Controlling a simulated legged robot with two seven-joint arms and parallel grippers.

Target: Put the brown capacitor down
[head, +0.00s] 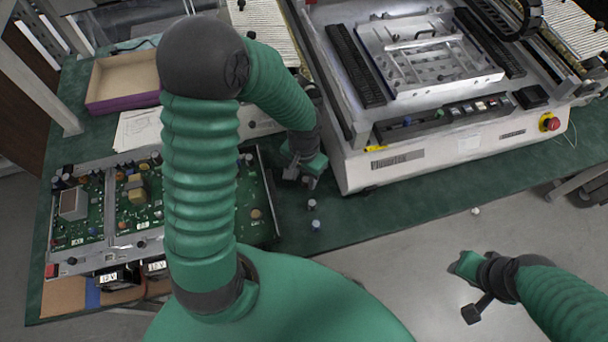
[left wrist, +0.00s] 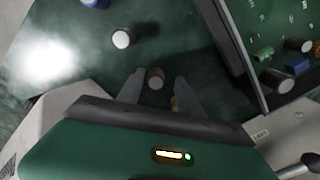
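The brown capacitor (left wrist: 156,78) appears in the left wrist view as a small dark cylinder with a brownish end. It lies between the two fingertips of my left gripper (left wrist: 158,88), with a visible gap on each side. The left gripper is open and low over the green table. In the head view the left gripper (head: 302,178) is just right of the circuit-board unit, and the capacitor is hard to make out there. My right gripper (head: 470,290) is at the lower right, beyond the table's front edge; its finger opening is unclear.
Two small light capacitors (head: 312,204) (head: 316,225) stand nearby on the green table (head: 370,215). The circuit-board unit (head: 125,222) is left, the white machine (head: 400,160) right and behind. An open box (head: 122,80) is at back left. A small white piece (head: 475,210) is near the front edge.

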